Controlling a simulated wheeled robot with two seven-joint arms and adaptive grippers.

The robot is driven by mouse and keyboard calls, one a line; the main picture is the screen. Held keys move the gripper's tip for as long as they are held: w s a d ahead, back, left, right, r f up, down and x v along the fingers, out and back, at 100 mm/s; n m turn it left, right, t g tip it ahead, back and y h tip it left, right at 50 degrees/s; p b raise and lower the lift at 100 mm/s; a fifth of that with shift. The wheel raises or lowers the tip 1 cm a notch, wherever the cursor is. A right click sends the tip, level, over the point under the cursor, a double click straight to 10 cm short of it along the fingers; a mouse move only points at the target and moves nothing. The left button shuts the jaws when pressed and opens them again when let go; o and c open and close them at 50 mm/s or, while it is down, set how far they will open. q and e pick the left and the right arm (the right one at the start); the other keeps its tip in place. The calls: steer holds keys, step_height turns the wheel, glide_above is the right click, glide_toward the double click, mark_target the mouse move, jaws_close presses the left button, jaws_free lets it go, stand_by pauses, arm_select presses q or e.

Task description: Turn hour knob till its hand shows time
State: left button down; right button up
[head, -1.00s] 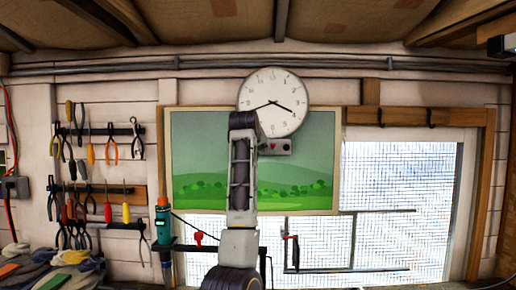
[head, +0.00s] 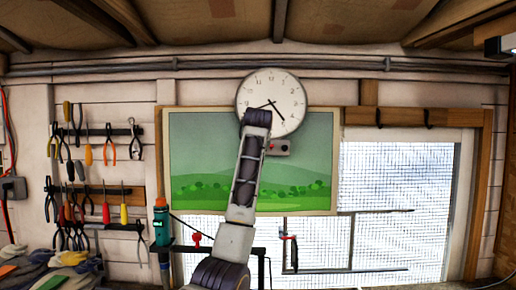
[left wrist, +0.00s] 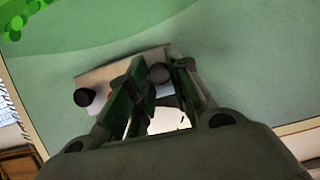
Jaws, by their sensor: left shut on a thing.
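The round white clock (head: 270,92) hangs on the wall above the green landscape picture. One dark hand points left and slightly down, near 8; the other points down and right, near 5. Below it is a small grey knob box (head: 282,148) with a red mark, partly hidden by my arm. In the left wrist view, the box (left wrist: 115,72) carries two dark round knobs. My left gripper (left wrist: 158,77) is shut on one knob (left wrist: 160,73); the other knob (left wrist: 84,97) stands free beside the fingers. My left fingers are hidden in the head view. My right gripper is not in view.
The landscape picture (head: 300,185) lies flat behind the knob box. Pliers and screwdrivers hang on a rack (head: 100,190) at left. A teal bottle with an orange cap (head: 162,222) stands left of my arm. A mesh window (head: 400,200) is at right.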

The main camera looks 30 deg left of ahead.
arm_select(q)
steer(key=shift+f, duration=0.35)
steer(key=c, duration=1.5)
jaws_free()
steer(key=shift+c, duration=0.2)
steer(key=shift+o, duration=1.4)
steer(key=shift+r, duration=0.2)
steer(key=shift+s+r, duration=0.1)
steer(key=v, duration=1.1)
steer(key=shift+s+d+r, duration=0.15)
steer(key=shift+s+d, duration=0.1)
steer(key=shift+d, duration=0.05)
